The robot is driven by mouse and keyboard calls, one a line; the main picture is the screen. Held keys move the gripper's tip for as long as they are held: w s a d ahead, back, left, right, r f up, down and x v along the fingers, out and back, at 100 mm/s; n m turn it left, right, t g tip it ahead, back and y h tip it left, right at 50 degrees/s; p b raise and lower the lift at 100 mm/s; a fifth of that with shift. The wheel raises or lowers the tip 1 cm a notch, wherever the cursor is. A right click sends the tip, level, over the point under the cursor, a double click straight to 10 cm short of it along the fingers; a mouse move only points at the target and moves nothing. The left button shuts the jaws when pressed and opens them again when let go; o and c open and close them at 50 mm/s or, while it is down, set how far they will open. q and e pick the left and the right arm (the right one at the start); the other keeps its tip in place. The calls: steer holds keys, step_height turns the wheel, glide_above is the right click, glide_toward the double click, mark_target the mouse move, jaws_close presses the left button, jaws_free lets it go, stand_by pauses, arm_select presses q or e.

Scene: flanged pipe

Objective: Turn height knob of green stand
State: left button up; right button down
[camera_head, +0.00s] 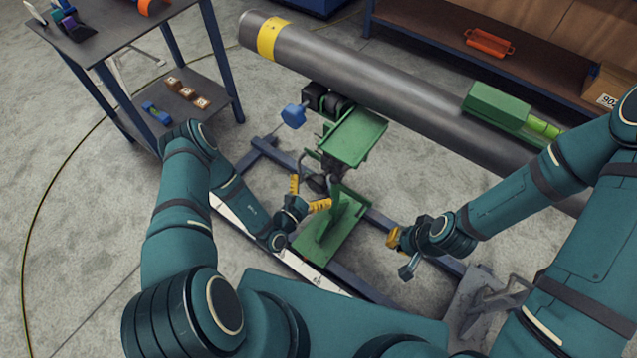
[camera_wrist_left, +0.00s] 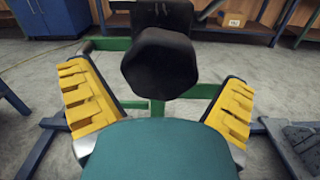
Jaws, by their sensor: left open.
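The green stand has a flat green top plate (camera_head: 355,135) under the pipe and a green base (camera_head: 322,238) on the floor frame. Its black faceted knob (camera_wrist_left: 160,63) fills the upper middle of the left wrist view. In the head view the knob is a small dark shape (camera_head: 316,183), partly hidden. My left gripper (camera_head: 307,194) is open, its yellow-padded fingers apart on either side of the knob. In the left wrist view both fingers (camera_wrist_left: 158,90) show a clear gap to it. My right gripper (camera_head: 398,255) looks open and empty, right of the stand.
A grey pipe (camera_head: 350,68) with a yellow band runs across above the stand. A blue knob (camera_head: 293,116) sticks out beside the black rollers. A shelf cart (camera_head: 105,60) stands at the left. Blue floor rails (camera_head: 380,222) run around the stand's base.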

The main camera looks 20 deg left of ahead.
arm_select(q)
steer(key=shift+x, duration=1.25)
steer(key=c, duration=1.1)
